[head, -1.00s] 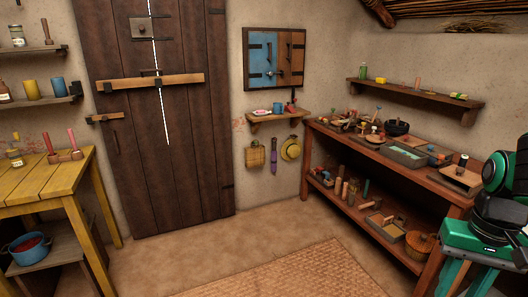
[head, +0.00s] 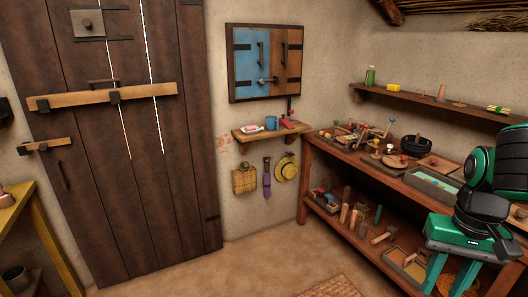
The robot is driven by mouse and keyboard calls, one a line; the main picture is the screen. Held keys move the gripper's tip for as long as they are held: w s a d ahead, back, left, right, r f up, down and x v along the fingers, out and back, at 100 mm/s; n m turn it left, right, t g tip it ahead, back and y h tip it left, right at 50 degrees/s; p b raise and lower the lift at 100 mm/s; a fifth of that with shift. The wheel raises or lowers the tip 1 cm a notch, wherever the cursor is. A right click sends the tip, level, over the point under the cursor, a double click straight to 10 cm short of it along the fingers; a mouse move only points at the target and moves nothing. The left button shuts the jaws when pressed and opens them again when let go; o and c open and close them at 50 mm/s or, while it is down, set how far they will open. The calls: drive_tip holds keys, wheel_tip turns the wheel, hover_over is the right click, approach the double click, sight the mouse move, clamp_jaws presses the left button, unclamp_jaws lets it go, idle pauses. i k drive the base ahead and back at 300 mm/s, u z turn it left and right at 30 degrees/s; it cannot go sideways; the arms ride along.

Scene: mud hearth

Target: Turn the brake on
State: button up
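I cannot single out a brake by sight in the head view. My gripper (head: 458,277) hangs at the lower right, in front of the wooden workbench (head: 318,150). Its two teal fingers stand apart with nothing seen between them; their tips reach the bottom edge of the picture. The bench top holds many small items, among them a black round bowl (head: 416,146) and a grey tray (head: 432,183); they are too small to tell apart well. A wall cabinet (head: 266,63) with a blue left door and a brown right door carries handles and a small lever-like latch (head: 268,79).
A dark plank door (head: 185,150) with a wooden bar (head: 75,99) stands at left. A small shelf (head: 258,136) with a blue mug (head: 271,123) is under the cabinet. A yellow table (head: 38,235) is at the left edge. The floor (head: 215,275) before the door is clear.

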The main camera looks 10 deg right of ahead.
sight(389, 147)
drive_tip(key=z, duration=0.25)
drive_tip(key=i, duration=1.3)
drive_tip(key=z, duration=0.65)
drive_tip(key=i, duration=1.15)
drive_tip(key=z, duration=0.35)
